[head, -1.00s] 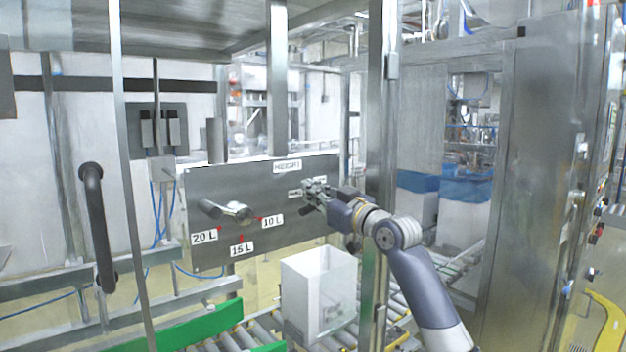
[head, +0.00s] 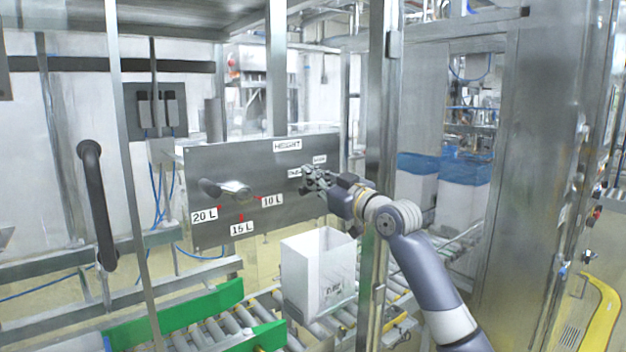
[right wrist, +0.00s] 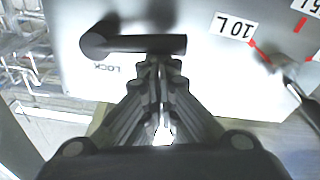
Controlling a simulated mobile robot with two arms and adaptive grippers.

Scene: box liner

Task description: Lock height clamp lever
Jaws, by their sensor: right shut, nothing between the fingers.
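The black clamp lever (right wrist: 135,45) lies nearly level across the upper left of the right wrist view, its rounded end at the left. A LOCK label (right wrist: 97,67) is just below it on the grey panel. My right gripper (right wrist: 160,68) is shut and empty, its fingertips right at the lever's right part; I cannot tell whether they touch. In the head view my right gripper (head: 310,180) is in front of the HEIGHT panel (head: 230,160), by two small labels, and hides the lever. My left gripper is not in view.
A white box (head: 310,278) stands on the roller conveyor below. A steel post (head: 375,150) stands close beside my right arm.

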